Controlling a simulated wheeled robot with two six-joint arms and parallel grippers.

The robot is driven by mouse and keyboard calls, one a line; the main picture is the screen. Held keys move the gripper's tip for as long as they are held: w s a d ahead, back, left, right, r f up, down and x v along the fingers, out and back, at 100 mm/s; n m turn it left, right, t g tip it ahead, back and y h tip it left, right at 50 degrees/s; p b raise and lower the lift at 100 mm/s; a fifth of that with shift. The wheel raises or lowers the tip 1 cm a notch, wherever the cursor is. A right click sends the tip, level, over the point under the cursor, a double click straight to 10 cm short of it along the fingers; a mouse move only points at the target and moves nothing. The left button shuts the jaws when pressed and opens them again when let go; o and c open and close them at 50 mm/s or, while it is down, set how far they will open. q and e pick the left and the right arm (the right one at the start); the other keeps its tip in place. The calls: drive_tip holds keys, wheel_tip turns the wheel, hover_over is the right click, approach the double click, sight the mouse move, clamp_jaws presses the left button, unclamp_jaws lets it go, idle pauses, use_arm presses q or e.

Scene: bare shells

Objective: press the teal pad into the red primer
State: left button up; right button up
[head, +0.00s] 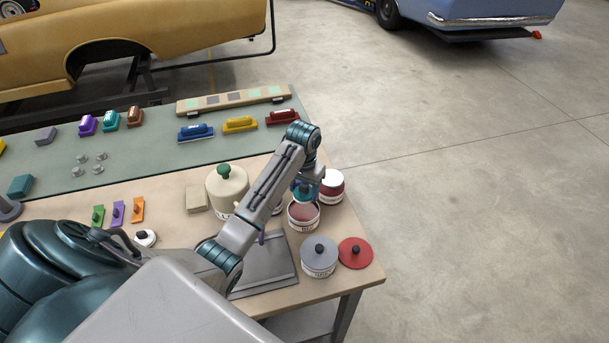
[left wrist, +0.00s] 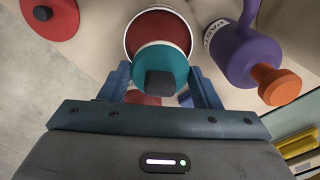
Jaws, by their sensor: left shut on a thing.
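The teal pad (head: 300,197) is a round disc, and in the left wrist view (left wrist: 176,57) a dark knob shows at its centre. My left gripper (head: 308,184) is shut on the teal pad, with its fingers (left wrist: 161,88) on either side of it. The red primer is in an open, pale-rimmed tin (head: 304,217) near the table's right end; its dark red surface shows in the left wrist view (left wrist: 158,27). The pad overlaps the tin's opening, low over the near part of it. I cannot tell whether it touches the primer. My right gripper is out of view.
A grey-topped tin (head: 318,258) and a red lid (head: 355,254) stand close by. Another red tin (head: 332,189) is just behind. A cream pot (head: 225,182) stands left of my forearm. A purple thing with an orange end (left wrist: 240,50) is beside the tin in the wrist view.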

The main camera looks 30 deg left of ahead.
sight(304, 196)
use_arm(q)
drive_tip(key=shift+f, duration=0.2)
drive_tip(key=shift+s+f, duration=0.15)
drive_tip(key=shift+s+d+f, duration=0.2)
drive_tip(key=shift+s+f, duration=0.05)
drive_tip(key=shift+f, duration=0.25)
drive_tip(key=shift+s+d+f, duration=0.15)
drive_tip(key=shift+s+f, duration=0.05)
drive_tip(key=shift+f, duration=0.25)
drive_tip(key=shift+w+a+f, duration=0.1)
drive_tip(key=shift+w+f, duration=0.05)
drive_tip(key=shift+f, duration=0.35)
drive_tip(key=shift+w+a+f, duration=0.1)
drive_tip(key=shift+f, duration=0.35)
drive_tip(key=shift+w+f, duration=0.1)
drive_tip(key=shift+f, duration=0.35)
drive_tip(key=shift+d, duration=0.1)
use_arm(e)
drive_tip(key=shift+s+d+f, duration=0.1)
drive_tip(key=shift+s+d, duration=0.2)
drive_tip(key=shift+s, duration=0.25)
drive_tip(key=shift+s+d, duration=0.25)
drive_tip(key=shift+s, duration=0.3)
